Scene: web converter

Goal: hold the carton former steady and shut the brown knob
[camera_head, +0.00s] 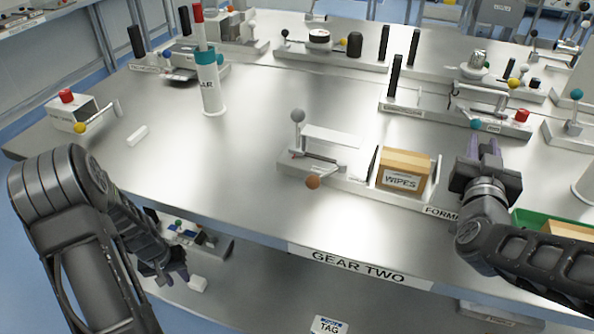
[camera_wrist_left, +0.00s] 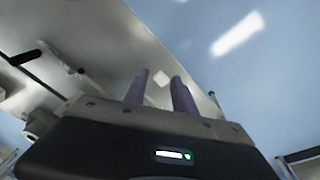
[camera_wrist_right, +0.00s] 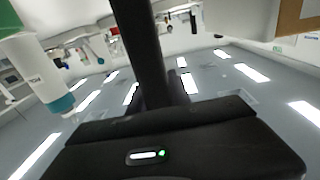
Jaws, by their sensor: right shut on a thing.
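The carton former (camera_head: 352,184) is a light bench unit with a carton marked WIPES (camera_head: 403,172) and a label partly reading FORM at its right end. The brown knob (camera_head: 312,182) is an orange-brown ball at its front left, below a grey ball lever (camera_head: 298,116). My right gripper (camera_head: 488,147) is at the former's right end, shut on a black upright post (camera_wrist_right: 145,50) that fills the right wrist view; the grip itself is mostly hidden. My left gripper (camera_head: 178,272) is low, beyond the bench's front-left edge, far from the knob. Its fingers (camera_wrist_left: 160,92) stand apart, empty.
A white cylinder with teal band and red top (camera_head: 208,80) stands left of the former. Similar units with black posts line the back. A green tray (camera_head: 530,218) lies beside my right arm. The bench between cylinder and former is clear. A lower shelf (camera_head: 270,295) runs beneath.

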